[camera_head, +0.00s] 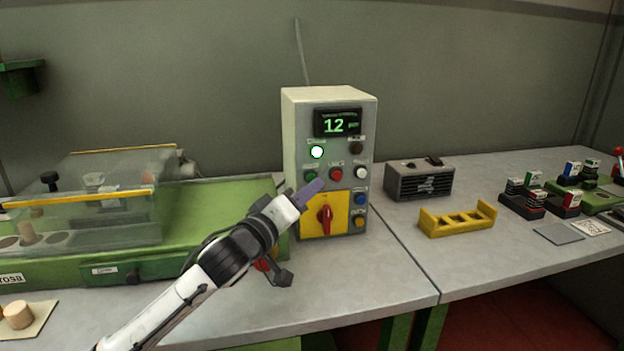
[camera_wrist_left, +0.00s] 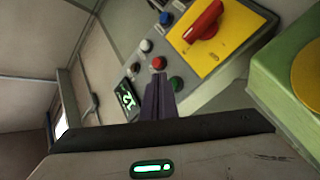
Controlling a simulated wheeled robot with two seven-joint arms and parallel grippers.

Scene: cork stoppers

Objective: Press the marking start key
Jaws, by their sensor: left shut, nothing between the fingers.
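A grey control box (camera_head: 292,130) stands on the bench with a lit green "12" display (camera_head: 338,123). Its front has a bright lit lamp (camera_head: 317,152), a green key (camera_head: 311,176), a red key (camera_head: 336,174), a white key (camera_head: 361,172), a blue key (camera_head: 361,199) and others; I cannot read which label says start. My left gripper (camera_head: 314,186) is shut and empty, its purple-grey fingertips before the panel just below the green key. In the left wrist view the fingertips (camera_wrist_left: 160,80) point between the red key (camera_wrist_left: 158,63) and green key (camera_wrist_left: 175,83). I cannot tell whether they touch. My right gripper is out of view.
A red rotary switch (camera_head: 325,218) on a yellow plate sits below the keys. A green machine (camera_head: 200,207) with a clear cover stands left. A dark grey box (camera_head: 420,180), a yellow rack (camera_head: 457,219) and several stamps (camera_head: 523,198) stand right. Bare bench lies in front.

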